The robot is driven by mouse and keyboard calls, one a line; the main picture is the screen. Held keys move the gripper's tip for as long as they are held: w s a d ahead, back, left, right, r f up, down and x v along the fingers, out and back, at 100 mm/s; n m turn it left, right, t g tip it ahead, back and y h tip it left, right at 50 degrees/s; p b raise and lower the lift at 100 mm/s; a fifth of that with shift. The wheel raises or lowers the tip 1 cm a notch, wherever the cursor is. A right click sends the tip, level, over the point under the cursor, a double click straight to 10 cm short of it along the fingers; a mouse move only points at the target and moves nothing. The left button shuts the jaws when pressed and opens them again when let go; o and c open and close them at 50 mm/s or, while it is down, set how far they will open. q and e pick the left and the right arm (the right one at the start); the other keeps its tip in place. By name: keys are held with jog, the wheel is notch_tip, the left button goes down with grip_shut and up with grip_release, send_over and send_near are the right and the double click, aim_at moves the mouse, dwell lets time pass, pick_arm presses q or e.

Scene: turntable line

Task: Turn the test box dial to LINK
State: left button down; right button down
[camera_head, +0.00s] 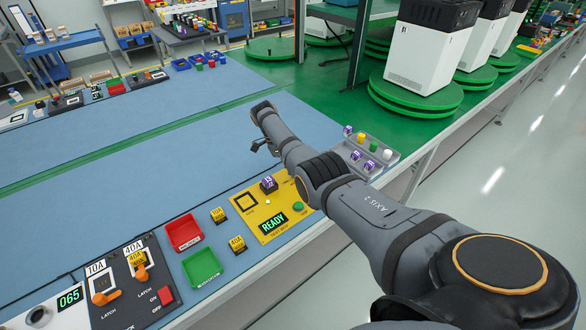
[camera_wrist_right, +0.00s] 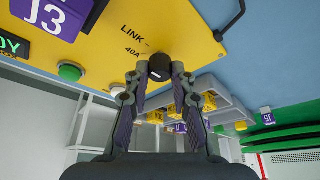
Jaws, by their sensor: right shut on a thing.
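The yellow test box (camera_head: 282,222) stands on the blue bench in the head view, with a READY display (camera_head: 273,223), a green button (camera_head: 298,207) and a purple J3 block (camera_head: 268,183) on it. My right arm hides the dial there. In the right wrist view the black dial (camera_wrist_right: 160,66) sits between the fingertips of my right gripper (camera_wrist_right: 158,76), which is shut on it. A white mark shows on the dial's lower side. LINK and 40A labels are printed to the dial's left; I cannot tell which one it points at. My left gripper is not in view.
A grey tray (camera_head: 382,161) with purple blocks and coloured caps lies beyond my arm. A red bin (camera_head: 184,233), a green bin (camera_head: 202,268) and yellow 10A and 40A blocks (camera_head: 218,215) lie left of the box. Orange-handled switches (camera_head: 106,297) stand at lower left. The blue bench behind is mostly clear.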

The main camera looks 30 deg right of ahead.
jog(key=c, duration=1.1)
grip_release()
jog(key=v, duration=0.7)
jog(key=shift+w+a+r, duration=0.1)
jog(key=shift+w+r, duration=0.05)
jog(key=shift+r, duration=0.05)
jog(key=shift+f, duration=0.1)
